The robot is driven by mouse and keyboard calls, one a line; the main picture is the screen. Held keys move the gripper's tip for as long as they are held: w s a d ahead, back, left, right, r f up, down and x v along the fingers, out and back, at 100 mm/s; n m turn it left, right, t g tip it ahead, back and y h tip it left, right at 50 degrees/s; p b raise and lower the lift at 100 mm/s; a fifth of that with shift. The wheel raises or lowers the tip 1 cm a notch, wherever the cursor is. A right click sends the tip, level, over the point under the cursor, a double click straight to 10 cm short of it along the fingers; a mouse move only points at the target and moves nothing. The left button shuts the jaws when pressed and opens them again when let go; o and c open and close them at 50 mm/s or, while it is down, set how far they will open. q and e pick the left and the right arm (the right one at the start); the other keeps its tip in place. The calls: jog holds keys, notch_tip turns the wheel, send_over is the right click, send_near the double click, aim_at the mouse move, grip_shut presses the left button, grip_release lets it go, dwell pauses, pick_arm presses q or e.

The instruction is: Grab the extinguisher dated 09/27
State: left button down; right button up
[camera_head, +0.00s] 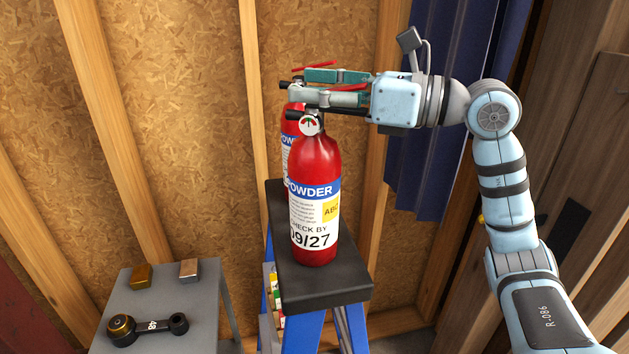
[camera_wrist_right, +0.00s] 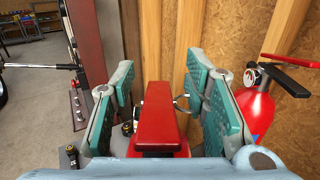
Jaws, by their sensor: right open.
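The red extinguisher marked "CHECK BY 09/27" (camera_head: 316,170) stands upright on the black top of a blue stepladder. A second red extinguisher (camera_head: 290,150) stands behind it, mostly hidden, its date not visible; it also shows at the right of the wrist view (camera_wrist_right: 256,108). My right gripper (camera_head: 312,86) is level at the 09/27 extinguisher's head, coming from the right. In the wrist view its green-padded fingers (camera_wrist_right: 158,98) are open on both sides of a red handle lever (camera_wrist_right: 157,122), with gaps on each side. My left gripper is out of view.
The black ladder top (camera_head: 325,290) has little free room around the extinguishers. A grey stand (camera_head: 190,335) at lower left holds small metal parts. A wooden stud wall (camera_head: 180,130) is close behind, and a blue curtain (camera_head: 420,180) hangs behind my right arm.

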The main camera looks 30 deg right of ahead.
jog(key=shift+a, duration=0.1)
grip_shut()
jog(key=shift+r, duration=0.1)
dwell(0.4)
